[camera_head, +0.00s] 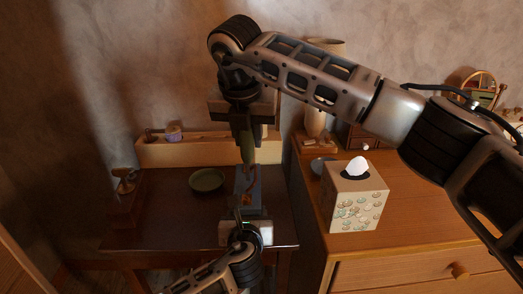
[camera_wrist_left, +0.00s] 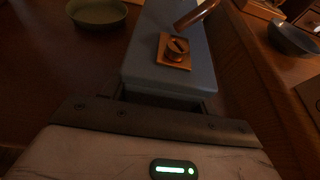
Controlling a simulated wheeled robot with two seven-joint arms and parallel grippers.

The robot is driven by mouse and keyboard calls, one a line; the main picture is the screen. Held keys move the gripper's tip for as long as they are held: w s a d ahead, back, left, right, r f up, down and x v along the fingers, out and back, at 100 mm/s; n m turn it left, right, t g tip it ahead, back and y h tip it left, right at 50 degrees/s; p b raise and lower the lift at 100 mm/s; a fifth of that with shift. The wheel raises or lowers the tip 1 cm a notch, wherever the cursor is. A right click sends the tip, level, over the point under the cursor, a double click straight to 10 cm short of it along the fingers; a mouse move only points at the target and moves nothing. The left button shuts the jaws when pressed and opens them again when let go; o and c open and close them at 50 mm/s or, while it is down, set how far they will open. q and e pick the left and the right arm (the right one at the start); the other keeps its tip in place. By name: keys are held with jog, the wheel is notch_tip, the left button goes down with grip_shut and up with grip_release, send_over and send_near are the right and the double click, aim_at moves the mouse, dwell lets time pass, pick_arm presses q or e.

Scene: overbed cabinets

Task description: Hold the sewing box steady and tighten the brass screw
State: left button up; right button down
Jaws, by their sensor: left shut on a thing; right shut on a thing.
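The blue-grey sewing box (camera_head: 243,181) stands on the dark table, and it fills the upper middle of the left wrist view (camera_wrist_left: 158,78). The slotted brass screw (camera_wrist_left: 178,46) sits in a square brass plate on its top. My left gripper (camera_head: 245,220) is shut on the near end of the box. My right gripper (camera_head: 246,122) is above the box, shut on a screwdriver with a dark green handle (camera_head: 247,146) pointing down. Its coppery shaft (camera_wrist_left: 197,13) ends close to the screw, seemingly just apart from it; contact is hard to judge.
A green bowl (camera_head: 207,180) lies left of the box. A wooden ledge (camera_head: 185,152) runs behind, with a small purple-topped item (camera_head: 174,133). On the right, a higher wooden dresser (camera_head: 400,228) carries a tissue box (camera_head: 352,205), a lamp and a small dish (camera_head: 321,164).

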jog(key=shift+w+a+r+m, duration=0.15)
jog(key=shift+a+r+m, duration=0.1)
jog(key=shift+m, duration=0.55)
jog(key=f+n+g+y, duration=0.1)
jog(key=n+g, duration=0.1)
jog(key=n, duration=0.7)
jog(key=s+f+n+g+y, duration=0.1)
jog(key=f+n+g, duration=0.1)
jog(key=n, duration=0.8)
jog(key=a+f+n+g+y, duration=0.1)
jog(key=n+y, duration=0.1)
jog(key=n, duration=0.7)
jog(key=shift+s+f+g, duration=0.25)
jog(key=shift+f+g, duration=0.15)
jog(key=shift+f, duration=0.75)
